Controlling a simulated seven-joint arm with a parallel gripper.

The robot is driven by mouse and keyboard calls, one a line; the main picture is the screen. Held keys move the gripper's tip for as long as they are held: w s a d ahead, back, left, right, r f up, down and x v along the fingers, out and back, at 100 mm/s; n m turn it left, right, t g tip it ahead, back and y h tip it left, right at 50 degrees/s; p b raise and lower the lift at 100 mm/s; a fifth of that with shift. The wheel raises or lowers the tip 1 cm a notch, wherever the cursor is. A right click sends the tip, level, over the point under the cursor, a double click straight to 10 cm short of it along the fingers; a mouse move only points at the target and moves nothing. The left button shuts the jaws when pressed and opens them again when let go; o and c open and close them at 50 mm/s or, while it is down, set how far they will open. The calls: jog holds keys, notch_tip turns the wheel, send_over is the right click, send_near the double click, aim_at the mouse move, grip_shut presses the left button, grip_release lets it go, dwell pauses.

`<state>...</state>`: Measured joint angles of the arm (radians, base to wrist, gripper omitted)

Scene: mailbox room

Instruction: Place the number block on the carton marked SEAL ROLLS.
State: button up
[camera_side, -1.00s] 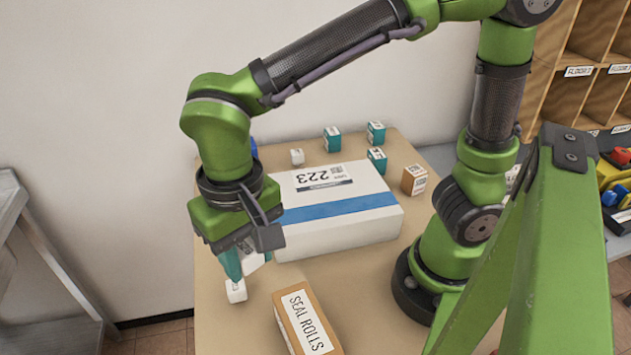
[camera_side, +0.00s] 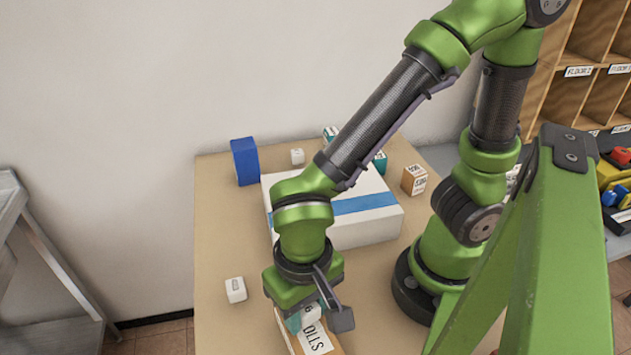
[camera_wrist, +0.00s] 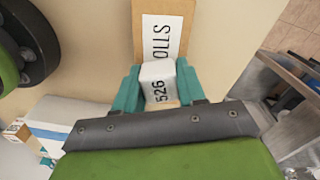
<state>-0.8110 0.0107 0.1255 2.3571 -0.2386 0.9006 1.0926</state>
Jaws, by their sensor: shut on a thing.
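The number block, white and marked 526, shows between the teal fingers in the wrist view (camera_wrist: 158,82) and partly in the side view (camera_side: 311,315). My gripper (camera_side: 306,319) is shut on it; the grip also shows in the wrist view (camera_wrist: 158,88). The carton marked SEAL ROLLS (camera_side: 327,346) is a brown box with a white label, at the front of the table. In the wrist view the carton (camera_wrist: 176,12) lies directly behind the block, its label part-covered. The block is over or at the carton's top; I cannot tell whether they touch.
A small white block (camera_side: 236,290) stands on the table left of the carton. A large white box with a blue stripe (camera_side: 365,207) lies behind my gripper. A blue block (camera_side: 245,162), a small white cube (camera_side: 297,156) and a brown box (camera_side: 414,180) stand farther back.

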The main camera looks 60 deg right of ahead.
jog(key=shift+f, duration=0.15)
jog(key=o, duration=1)
notch_tip(320, 180, up, 12)
jog(key=w+d+r+t, duration=0.1)
jog(key=w+d+t, duration=0.1)
jog(key=d, duration=0.4)
jog(key=w+d+r+t+y, duration=0.1)
jog(key=w+d+t, duration=0.1)
jog(key=d, duration=0.4)
jog(key=w+d+r+t+y, duration=0.1)
jog(key=w+d+t, duration=0.2)
jog(key=d, duration=0.3)
jog(key=shift+w+d+r, duration=0.2)
jog(key=shift+w+r, duration=0.05)
jog(key=shift+w, duration=0.1)
